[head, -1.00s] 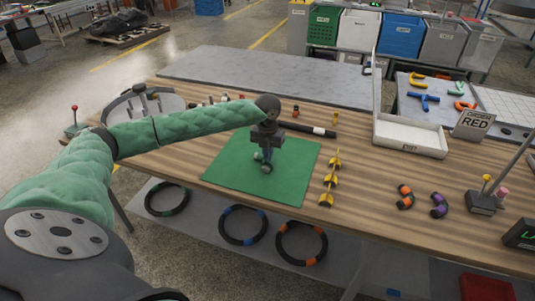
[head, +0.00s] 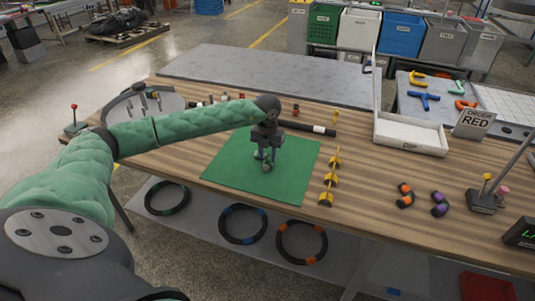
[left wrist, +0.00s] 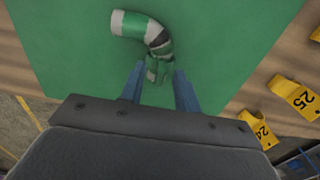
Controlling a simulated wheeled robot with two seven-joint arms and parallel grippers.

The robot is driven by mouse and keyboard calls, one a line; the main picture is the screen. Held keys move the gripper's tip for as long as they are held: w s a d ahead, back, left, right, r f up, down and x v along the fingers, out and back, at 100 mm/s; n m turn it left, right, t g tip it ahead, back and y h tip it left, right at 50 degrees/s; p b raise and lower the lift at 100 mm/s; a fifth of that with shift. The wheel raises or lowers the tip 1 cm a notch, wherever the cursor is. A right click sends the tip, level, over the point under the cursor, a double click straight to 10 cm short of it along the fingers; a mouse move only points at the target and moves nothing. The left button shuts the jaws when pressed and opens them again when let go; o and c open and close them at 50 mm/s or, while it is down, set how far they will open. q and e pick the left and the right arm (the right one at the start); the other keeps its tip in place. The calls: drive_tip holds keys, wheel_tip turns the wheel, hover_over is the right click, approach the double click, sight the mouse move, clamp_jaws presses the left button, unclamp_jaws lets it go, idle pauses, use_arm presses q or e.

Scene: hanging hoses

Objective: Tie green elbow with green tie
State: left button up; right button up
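The green elbow (left wrist: 145,28) lies on the green mat (left wrist: 225,50), a bent tube with a pale end and dark and green bands. In the head view it is mostly hidden under my left gripper (head: 264,160). My left gripper points down over the mat, fingers apart. In the left wrist view the lower end of the elbow shows between the tips of my left gripper (left wrist: 158,80); I cannot tell whether they touch it. A separate green tie cannot be made out with certainty. My right gripper is not in view.
Yellow numbered tags (head: 326,199) stand right of the mat. Orange-banded (head: 405,196) and purple-banded (head: 439,205) elbows lie further right. A white tray (head: 410,135) and an "ORDER RED" sign (head: 474,123) stand behind. Banded hose rings (head: 243,224) show below the front edge.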

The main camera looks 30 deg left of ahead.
use_arm(q)
drive_tip(key=shift+r, duration=0.15)
drive_tip(key=shift+r, duration=0.3)
wheel_tip(320, 180, up, 7)
drive_tip(key=shift+f+b, duration=0.1)
drive_tip(key=shift+b, duration=1.05)
